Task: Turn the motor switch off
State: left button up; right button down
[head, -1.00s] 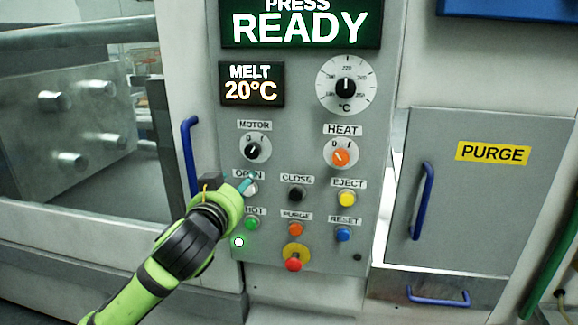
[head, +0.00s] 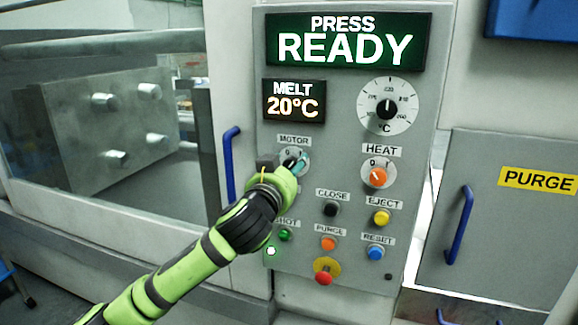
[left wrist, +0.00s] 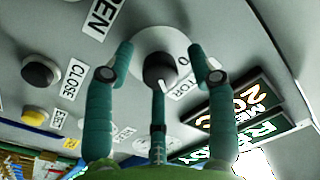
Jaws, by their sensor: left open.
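The motor switch is a black knob on a pale round dial under the MOTOR label on the grey panel. In the head view its dial (head: 284,157) is partly hidden behind my left gripper (head: 299,164). I cannot tell whether a finger touches the knob. The knob's pointer setting is not clear. My right gripper is not in view.
The orange HEAT knob (head: 378,177) is to the right. Below are the black CLOSE button (head: 330,209), yellow EJECT button (head: 381,217) and red emergency button (head: 323,277). A blue door handle (head: 229,165) stands close left of the panel. The display reads PRESS READY.

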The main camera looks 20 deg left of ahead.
pick_arm(q)
grip_shut()
jog(key=shift+n, duration=0.3)
jog(key=n, duration=0.2)
jog(key=shift+d+n+b, duration=0.1)
jog(key=shift+n+b, duration=0.2)
jog(key=shift+b, duration=0.05)
jog(key=n, duration=0.2)
jog(key=shift+n, duration=0.3)
jog(key=n+p, duration=0.1)
jog(key=n, duration=0.2)
jog(key=shift+n, duration=0.3)
jog(key=n+p, duration=0.1)
jog(key=n, duration=0.2)
jog(key=shift+n+p, duration=0.4)
jog(key=shift+n, duration=0.3)
